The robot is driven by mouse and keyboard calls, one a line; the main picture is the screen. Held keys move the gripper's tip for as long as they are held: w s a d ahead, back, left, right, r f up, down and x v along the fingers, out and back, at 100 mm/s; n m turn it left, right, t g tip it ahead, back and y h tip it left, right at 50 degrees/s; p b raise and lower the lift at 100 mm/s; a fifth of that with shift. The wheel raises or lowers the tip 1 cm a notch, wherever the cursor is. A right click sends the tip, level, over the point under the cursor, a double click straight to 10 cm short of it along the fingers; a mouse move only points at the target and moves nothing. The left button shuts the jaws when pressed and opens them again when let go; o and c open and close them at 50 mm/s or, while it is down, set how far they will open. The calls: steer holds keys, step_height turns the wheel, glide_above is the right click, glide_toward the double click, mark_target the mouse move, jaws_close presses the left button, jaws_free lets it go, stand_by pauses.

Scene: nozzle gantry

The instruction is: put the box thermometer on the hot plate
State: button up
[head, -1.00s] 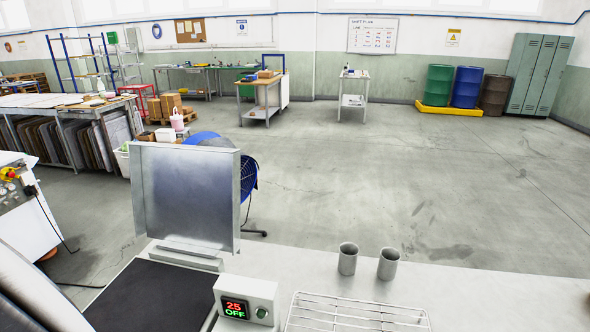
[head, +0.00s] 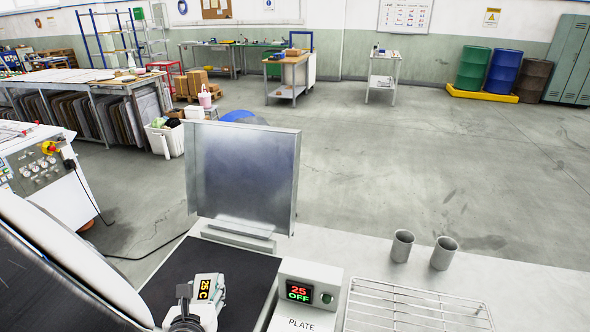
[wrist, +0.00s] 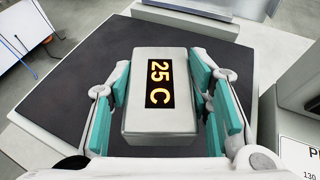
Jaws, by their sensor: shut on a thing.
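The box thermometer is a pale grey box with a dark display reading 25 C in yellow. It shows in the wrist view (wrist: 142,118) and at the bottom of the head view (head: 219,284). My gripper (wrist: 163,112) is shut on it, with a teal pad along each side; it also shows in the head view (head: 196,302). The hot plate is a flat black surface in the head view (head: 250,272), and it fills much of the wrist view (wrist: 70,95). The thermometer is over the plate; I cannot tell whether it touches.
A control box (head: 284,290) reading 25 OFF, labelled PLATE, stands right of the plate. An upright metal shield (head: 243,175) stands behind it. Two grey cups (head: 402,246) and a wire rack (head: 415,305) are on the bench to the right.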

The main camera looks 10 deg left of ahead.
mark_target(195, 280)
steer(key=w+a, duration=0.3)
steer(key=shift+w+a+f, duration=0.2)
steer(key=shift+a+f, duration=0.05)
steer(key=shift+a, duration=0.15)
steer(key=shift+w+a+f+b, duration=0.15)
steer(key=shift+f+b, duration=0.45)
steer(key=shift+f, duration=1.15)
steer(key=shift+f, duration=0.15)
steer(key=o, duration=1.4)
steer(key=shift+c, duration=0.2)
steer(key=shift+s+r, duration=0.3)
steer(key=shift+s, duration=0.1)
steer(key=p+v, duration=0.4)
steer(key=v, duration=0.7)
steer(key=shift+s+r, duration=0.1)
